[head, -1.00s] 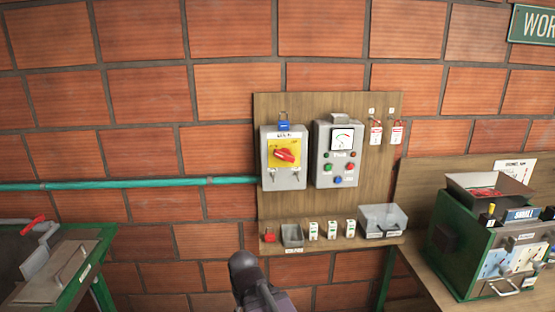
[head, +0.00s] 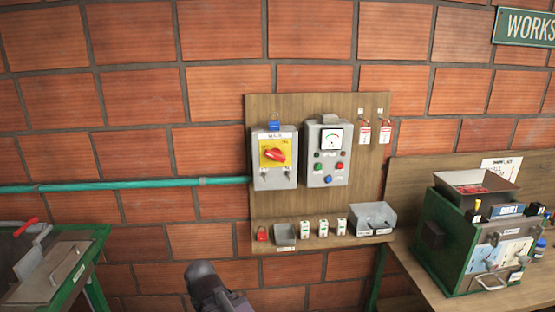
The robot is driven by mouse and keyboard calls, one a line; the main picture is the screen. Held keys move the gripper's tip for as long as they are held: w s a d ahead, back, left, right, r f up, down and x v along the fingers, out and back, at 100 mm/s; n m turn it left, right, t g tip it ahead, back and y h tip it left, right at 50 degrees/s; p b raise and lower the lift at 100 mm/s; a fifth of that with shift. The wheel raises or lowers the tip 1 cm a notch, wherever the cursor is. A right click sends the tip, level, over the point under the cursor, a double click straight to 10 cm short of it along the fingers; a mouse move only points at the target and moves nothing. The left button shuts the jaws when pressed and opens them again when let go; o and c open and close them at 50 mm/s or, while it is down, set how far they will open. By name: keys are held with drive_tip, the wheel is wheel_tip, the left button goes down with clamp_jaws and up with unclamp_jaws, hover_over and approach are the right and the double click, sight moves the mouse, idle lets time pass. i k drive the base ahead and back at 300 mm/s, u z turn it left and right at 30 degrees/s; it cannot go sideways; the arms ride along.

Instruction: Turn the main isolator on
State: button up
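The main isolator (head: 265,176) is a grey box on a wooden wall board. It has a yellow plate with a red rotary handle (head: 275,156) that lies tilted, neither level nor upright. A blue padlock (head: 274,123) with its shackle sits at the top edge of the box; I cannot tell whether it locks anything. Part of my arm (head: 212,290) shows at the bottom edge, below and left of the board. My gripper is not visible, so its state is hidden.
A grey control box (head: 326,152) with a meter and coloured buttons stands right of the isolator. A shelf (head: 320,243) below holds a red padlock (head: 262,233), small trays and several white items. Red-and-white tags (head: 364,131) hang at right. A green machine (head: 465,245) stands on the right bench.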

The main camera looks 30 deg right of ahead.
sight(275, 154)
drive_tip(key=u, duration=0.1)
drive_tip(key=k, duration=1.35)
drive_tip(key=z, duration=1.55)
drive_tip(key=i, duration=1.05)
drive_tip(key=u, duration=0.1)
